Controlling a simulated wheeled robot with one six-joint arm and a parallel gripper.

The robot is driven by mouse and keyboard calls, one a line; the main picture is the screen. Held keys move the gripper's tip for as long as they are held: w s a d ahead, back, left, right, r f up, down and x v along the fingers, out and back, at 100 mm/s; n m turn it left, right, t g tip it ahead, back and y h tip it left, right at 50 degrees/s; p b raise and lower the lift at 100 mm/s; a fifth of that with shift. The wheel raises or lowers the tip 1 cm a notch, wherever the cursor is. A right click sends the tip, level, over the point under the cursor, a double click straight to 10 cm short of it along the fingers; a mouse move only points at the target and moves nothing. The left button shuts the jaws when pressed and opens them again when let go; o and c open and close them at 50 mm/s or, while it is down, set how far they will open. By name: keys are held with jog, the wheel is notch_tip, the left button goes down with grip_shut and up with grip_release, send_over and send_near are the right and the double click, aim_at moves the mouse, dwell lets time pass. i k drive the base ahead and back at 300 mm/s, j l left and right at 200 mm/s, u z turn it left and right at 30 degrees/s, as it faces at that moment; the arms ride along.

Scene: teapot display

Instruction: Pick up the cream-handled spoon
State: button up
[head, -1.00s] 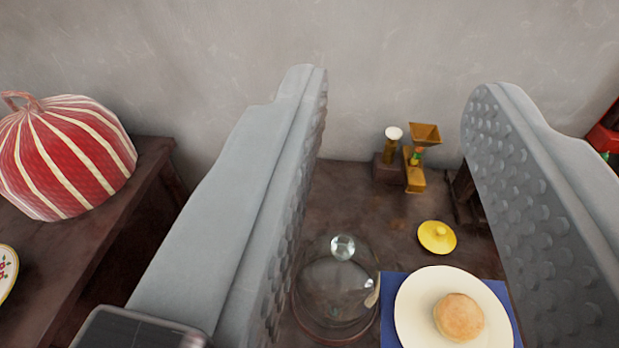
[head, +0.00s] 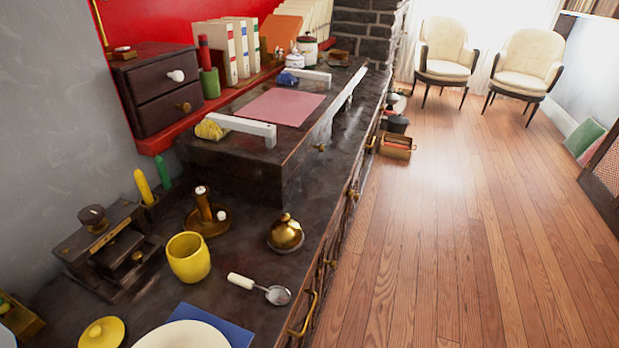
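The cream-handled spoon (head: 258,288) lies on the dark counter (head: 235,255) near its front edge. Its pale handle points to the upper left and its metal bowl is at the right end. It lies just beyond the blue mat and to the right of a yellow cup (head: 189,258). Nothing covers it. My gripper is not visible in the current view.
A brass dome (head: 285,234) stands beyond the spoon. A white plate (head: 181,337) on a blue mat (head: 215,322) and a yellow lid (head: 102,332) are at the bottom. A brass drawer handle (head: 303,315) juts from the counter front. Wooden floor (head: 450,220) is open on the right.

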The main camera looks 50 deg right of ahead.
aim_at(276, 295)
jog(key=j+z, duration=0.1)
jog(key=z, duration=0.65)
jog(key=u, duration=0.25)
jog(key=z, duration=0.25)
jog(key=k+j+u, duration=0.25)
jog(key=j, duration=0.15)
jog(key=i, duration=0.1)
